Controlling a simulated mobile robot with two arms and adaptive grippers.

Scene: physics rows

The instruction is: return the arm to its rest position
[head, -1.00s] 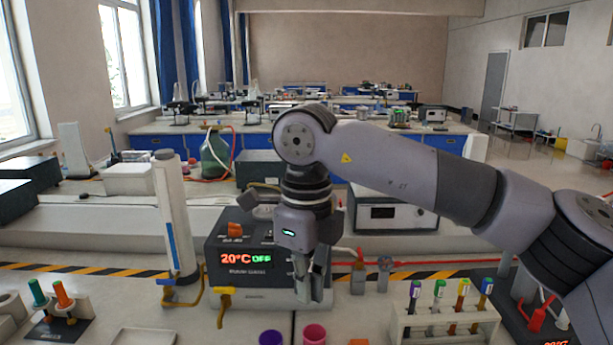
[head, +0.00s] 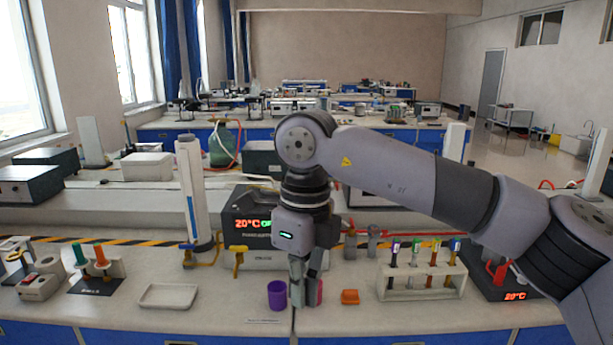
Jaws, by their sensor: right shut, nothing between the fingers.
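My right arm (head: 400,180) comes in from the right and reaches across the bench in the head view. Its right gripper (head: 304,290) points down, shut and empty, in front of a pink cup (head: 319,292) that it partly hides. I cannot tell whether it touches the cup. A purple cup (head: 277,295) stands just left of the gripper. My left gripper does not show.
A rack of coloured-cap tubes (head: 421,280) stands to the right, with a small orange block (head: 350,296) nearer. A heater box with a display (head: 247,213) stands behind the gripper. A white tray (head: 168,296) lies left. The bench front (head: 220,318) is mostly clear.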

